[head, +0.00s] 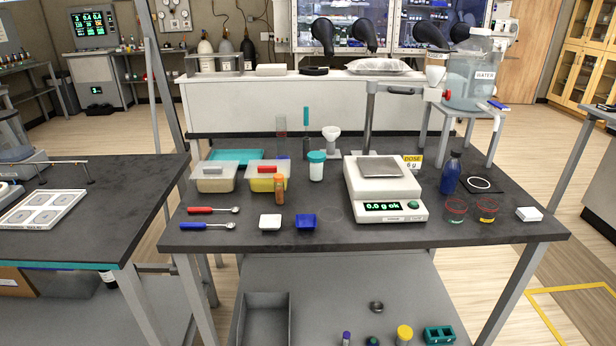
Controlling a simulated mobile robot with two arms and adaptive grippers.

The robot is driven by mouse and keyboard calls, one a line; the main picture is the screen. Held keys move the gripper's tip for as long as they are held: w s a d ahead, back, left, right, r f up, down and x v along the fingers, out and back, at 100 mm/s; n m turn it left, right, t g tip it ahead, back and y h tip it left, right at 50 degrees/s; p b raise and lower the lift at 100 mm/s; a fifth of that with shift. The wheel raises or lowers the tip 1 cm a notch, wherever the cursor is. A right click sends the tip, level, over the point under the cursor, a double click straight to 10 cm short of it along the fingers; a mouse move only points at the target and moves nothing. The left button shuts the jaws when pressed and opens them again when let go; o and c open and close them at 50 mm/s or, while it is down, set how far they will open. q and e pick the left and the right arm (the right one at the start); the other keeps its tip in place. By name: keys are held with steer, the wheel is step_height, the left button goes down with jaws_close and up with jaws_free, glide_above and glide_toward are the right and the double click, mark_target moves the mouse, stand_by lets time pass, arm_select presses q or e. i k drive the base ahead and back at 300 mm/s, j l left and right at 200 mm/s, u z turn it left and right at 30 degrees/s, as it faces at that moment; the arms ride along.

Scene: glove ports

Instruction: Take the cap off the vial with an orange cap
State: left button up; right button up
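The vial with an orange cap (279,190) stands upright on the dark bench top (345,238), left of the middle. Its cap (278,178) is on top of the amber-brown body. It stands just in front of a container with yellow contents (262,183). Nothing is holding the vial. Neither of my grippers shows in the head view.
A teal-capped white jar (316,168) stands right of the vial, and the scale (385,190) is further right. A white dish (270,222), a blue dish (306,221) and two spoons (212,210) lie in front. A blue bottle (450,174) stands right of the scale.

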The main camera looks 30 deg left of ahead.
mark_target(278, 187)
steer(key=i+j+u, duration=0.15)
steer(key=u, duration=0.2)
steer(key=i+j+u, duration=0.2)
steer(key=u, duration=0.15)
steer(key=i+j+u, duration=0.1)
steer(key=u, duration=0.25)
steer(key=i+l, duration=0.05)
steer(key=i, duration=0.05)
